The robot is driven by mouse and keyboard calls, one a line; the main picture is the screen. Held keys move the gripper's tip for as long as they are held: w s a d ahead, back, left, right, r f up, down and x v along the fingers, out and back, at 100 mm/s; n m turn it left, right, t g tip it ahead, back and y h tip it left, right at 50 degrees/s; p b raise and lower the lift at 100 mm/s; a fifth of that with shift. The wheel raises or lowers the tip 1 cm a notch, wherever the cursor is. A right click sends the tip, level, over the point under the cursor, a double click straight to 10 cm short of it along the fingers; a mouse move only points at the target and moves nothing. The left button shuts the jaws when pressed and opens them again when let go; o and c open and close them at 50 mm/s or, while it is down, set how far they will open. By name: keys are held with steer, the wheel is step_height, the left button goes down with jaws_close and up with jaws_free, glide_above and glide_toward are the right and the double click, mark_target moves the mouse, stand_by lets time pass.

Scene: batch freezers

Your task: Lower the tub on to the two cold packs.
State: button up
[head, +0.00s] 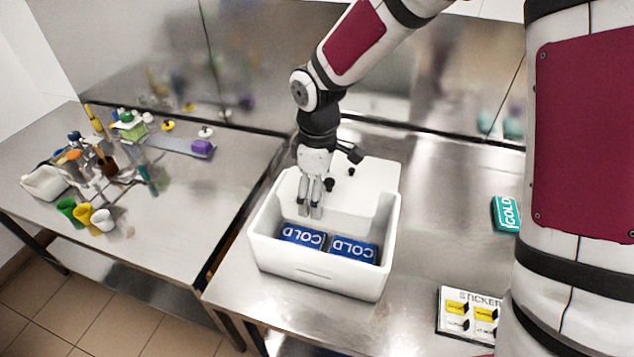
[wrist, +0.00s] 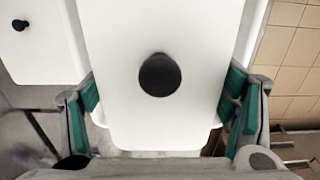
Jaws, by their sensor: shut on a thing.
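My gripper (head: 311,211) reaches down into a white open-topped box. It is shut on the white tub (wrist: 160,122), which has a black round knob on top in the wrist view. The teal-padded fingers press on its two sides. In the head view the tub blends into the white box, so its outline and underside are hard to make out. Two blue cold packs lie side by side on the box floor, the left cold pack (head: 302,236) and the right cold pack (head: 353,249). The tub appears above and behind them; the gap cannot be judged.
The white box (head: 318,269) has raised walls all round. A white lid with a black knob (head: 351,171) lies behind it. A teal cold pack (head: 506,213) and a sticker card (head: 470,314) lie to the right. Cluttered tools (head: 104,165) fill the left bench.

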steer(key=shift+f+b, duration=3.1)
steer(key=shift+f, duration=2)
steer(key=shift+f+b, duration=0.35)
steer(key=shift+f, duration=0.15)
steer(key=o, duration=1.8)
steer(key=shift+s+f, duration=0.1)
steer(key=shift+r+p, duration=2.9)
steer(key=shift+r, duration=1.35)
steer(key=shift+r+p, duration=1.7)
steer(key=shift+r, duration=2.1)
